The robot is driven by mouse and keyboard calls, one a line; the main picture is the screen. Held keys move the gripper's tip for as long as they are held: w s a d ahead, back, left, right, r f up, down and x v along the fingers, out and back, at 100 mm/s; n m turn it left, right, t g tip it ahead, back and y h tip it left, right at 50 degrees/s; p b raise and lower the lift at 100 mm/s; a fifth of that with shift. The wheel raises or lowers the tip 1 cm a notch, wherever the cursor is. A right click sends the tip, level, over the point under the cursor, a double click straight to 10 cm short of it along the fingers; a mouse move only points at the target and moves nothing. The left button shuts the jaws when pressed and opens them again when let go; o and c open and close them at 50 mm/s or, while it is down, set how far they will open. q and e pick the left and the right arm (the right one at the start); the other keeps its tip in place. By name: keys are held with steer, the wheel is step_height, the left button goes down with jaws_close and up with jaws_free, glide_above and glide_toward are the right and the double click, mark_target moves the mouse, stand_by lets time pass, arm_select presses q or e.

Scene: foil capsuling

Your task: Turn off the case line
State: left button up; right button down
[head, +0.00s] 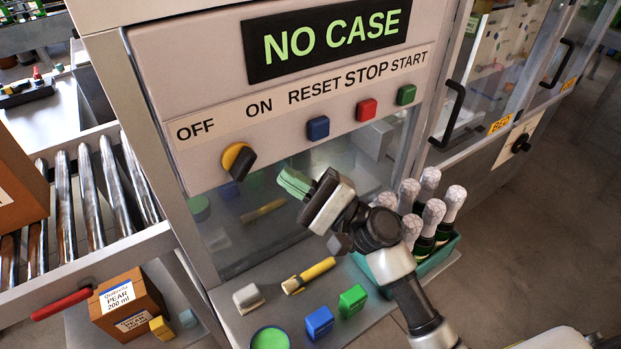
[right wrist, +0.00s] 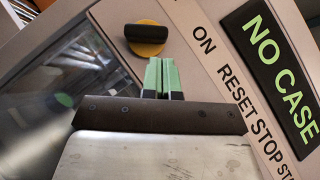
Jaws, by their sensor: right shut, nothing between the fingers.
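The case line's panel carries a rotary switch (head: 238,160) with a yellow round base and a black bar handle, below and between the OFF and ON labels. It also shows in the right wrist view (right wrist: 147,38), its bar lying nearly level in that picture. I cannot tell surely which label the handle points to. My right gripper (head: 288,182) has green fingers, shut and empty, in front of the panel, right of and slightly below the switch in the head view. In the right wrist view the fingertips (right wrist: 161,66) appear just below the switch, apparently apart from it. My left gripper is not in view.
A display (head: 327,40) reads NO CASE. Blue (head: 318,128), red (head: 367,110) and green (head: 406,95) buttons sit right of the switch. Below, a shelf holds blocks and a teal crate (head: 408,275) of foil-topped bottles. A roller conveyor (head: 92,190) lies left.

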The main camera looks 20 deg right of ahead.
mark_target(242, 163)
steer(key=p+x, duration=0.1)
steer(key=x, duration=0.3)
steer(key=shift+w, duration=0.15)
stand_by(0.4)
